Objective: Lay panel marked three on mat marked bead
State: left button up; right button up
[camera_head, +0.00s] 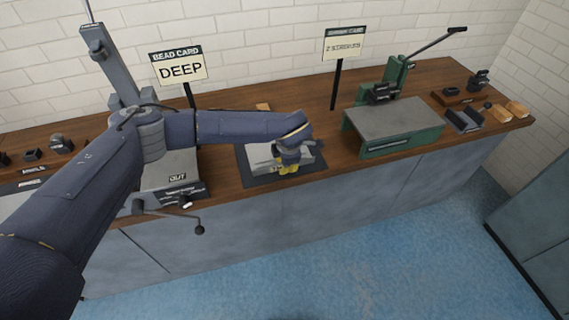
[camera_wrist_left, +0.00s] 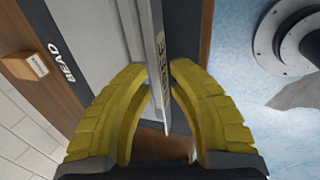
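The grey metal panel (camera_head: 262,151) is over the dark mat (camera_head: 252,178) on the bench, with my left arm partly covering it. In the left wrist view, the mat (camera_wrist_left: 52,62) carries the word BEAD, and the panel (camera_wrist_left: 111,25) has an upright edge with a partly hidden label. The yellow fingers of my left gripper (camera_wrist_left: 160,78) stand on both sides of that edge and appear closed against it. In the head view my left gripper (camera_head: 288,170) is at the panel's front edge. Whether the panel rests fully flat is hidden. My right gripper is not seen.
A sign reading BEAD CARD, DEEP (camera_head: 180,68) stands behind the mat. A grey machine marked OUT (camera_head: 165,185) with a crank is at left. A green lever press (camera_head: 395,125) is at right, with small blocks (camera_head: 497,112) beyond. A second sign (camera_head: 343,46) stands behind.

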pick_arm(q)
jog(key=shift+o, duration=0.7)
jog(key=v, duration=1.2)
jog(key=shift+s, duration=0.1)
jog(key=shift+f, duration=0.1)
